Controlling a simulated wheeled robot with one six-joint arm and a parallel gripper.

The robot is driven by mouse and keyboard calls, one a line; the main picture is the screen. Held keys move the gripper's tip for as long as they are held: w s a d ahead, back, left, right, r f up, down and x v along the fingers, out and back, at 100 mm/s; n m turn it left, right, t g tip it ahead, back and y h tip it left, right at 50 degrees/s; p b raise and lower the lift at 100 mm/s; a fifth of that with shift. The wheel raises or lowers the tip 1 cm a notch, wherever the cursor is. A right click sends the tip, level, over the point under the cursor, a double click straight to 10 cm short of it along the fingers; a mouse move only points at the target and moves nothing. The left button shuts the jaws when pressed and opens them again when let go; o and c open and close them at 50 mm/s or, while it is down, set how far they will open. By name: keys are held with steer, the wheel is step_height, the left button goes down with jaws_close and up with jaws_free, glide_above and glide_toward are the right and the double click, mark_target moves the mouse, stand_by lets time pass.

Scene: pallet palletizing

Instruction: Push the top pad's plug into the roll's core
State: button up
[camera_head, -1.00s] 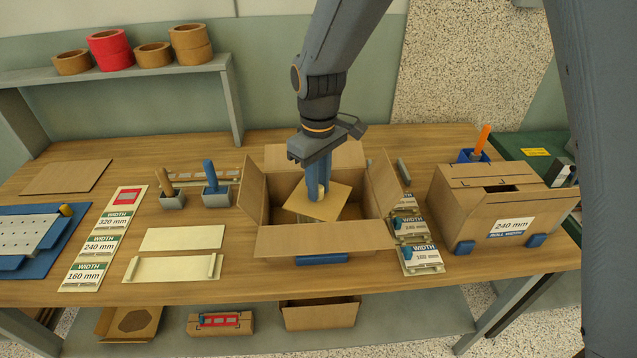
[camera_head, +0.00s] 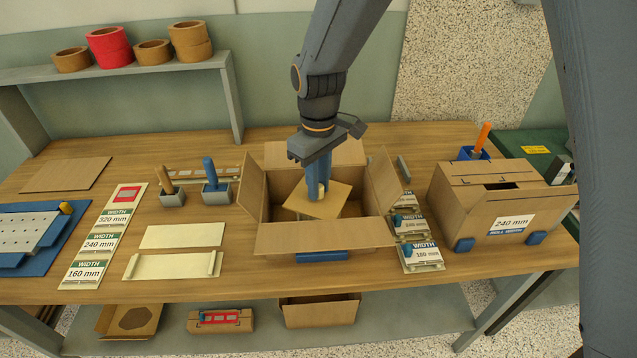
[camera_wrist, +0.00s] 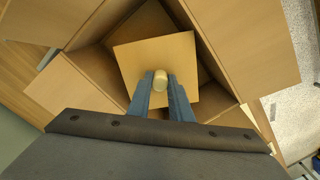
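The top pad (camera_head: 328,205) is a square tan board with a pale round knob (camera_wrist: 160,80) at its middle. It sits inside the open cardboard box (camera_head: 324,238), turned at an angle to the box walls. My gripper (camera_head: 319,194) reaches down into the box, and its blue fingers (camera_wrist: 161,86) are closed on the knob. The plug under the pad and the roll's core are hidden by the pad.
The box's flaps stand open on all sides around my gripper. A closed carton (camera_head: 495,205) marked 240 mm stands to the right. Width cards (camera_head: 420,256) lie between them. Pale boards (camera_head: 172,265) and tool holders (camera_head: 216,196) are to the left.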

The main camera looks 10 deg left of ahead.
steer(key=o, duration=0.5)
